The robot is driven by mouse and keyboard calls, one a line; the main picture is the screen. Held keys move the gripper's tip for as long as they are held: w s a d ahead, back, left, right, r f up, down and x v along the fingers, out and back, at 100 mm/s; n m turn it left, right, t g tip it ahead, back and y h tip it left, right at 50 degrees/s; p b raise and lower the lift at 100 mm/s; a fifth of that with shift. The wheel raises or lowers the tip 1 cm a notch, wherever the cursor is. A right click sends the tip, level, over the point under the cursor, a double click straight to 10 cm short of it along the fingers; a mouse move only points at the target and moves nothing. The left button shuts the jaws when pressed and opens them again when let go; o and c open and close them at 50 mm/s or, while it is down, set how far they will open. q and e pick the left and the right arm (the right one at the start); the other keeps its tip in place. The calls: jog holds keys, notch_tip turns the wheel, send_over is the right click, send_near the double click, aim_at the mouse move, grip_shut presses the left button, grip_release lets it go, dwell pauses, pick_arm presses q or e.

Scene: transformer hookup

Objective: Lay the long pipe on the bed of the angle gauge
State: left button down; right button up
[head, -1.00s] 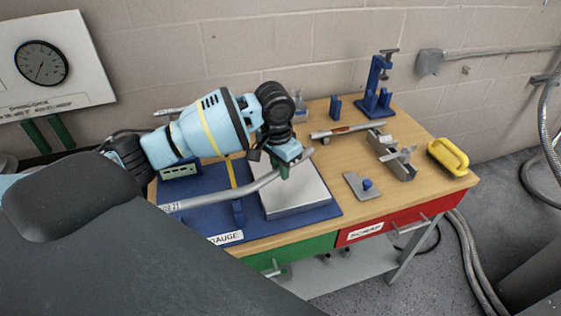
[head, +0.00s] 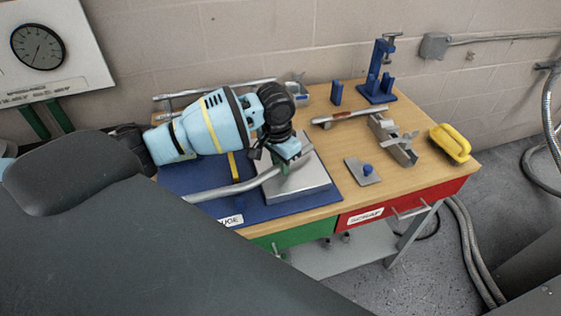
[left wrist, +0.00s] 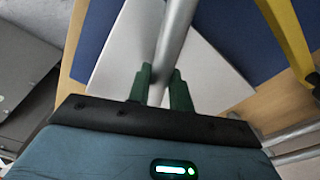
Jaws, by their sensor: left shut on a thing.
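The long pipe (head: 238,188) is a grey metal tube with a bend near its right end in the head view. My left gripper (head: 283,166) is shut on it near that bend. The wrist view shows the green fingers (left wrist: 160,82) on either side of the pipe (left wrist: 174,35). The angle gauge is a blue base (head: 282,210) with a pale raised plate (head: 312,180) and a yellow strip (head: 233,167). The held pipe stretch is over the plate; I cannot tell whether they touch. My arm hides the back of the gauge. My right gripper is not visible.
Behind my arm lies another grey pipe (head: 215,88).

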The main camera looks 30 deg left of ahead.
pick_arm(q)
jog(key=c, duration=1.2)
grip_release()
jog(key=shift+s+a+r, duration=0.1)
jog(key=shift+s+r, duration=0.05)
jog(key=shift+r, duration=1.8)
jog(key=shift+s+r, duration=0.15)
jog(key=shift+r, duration=1.8)
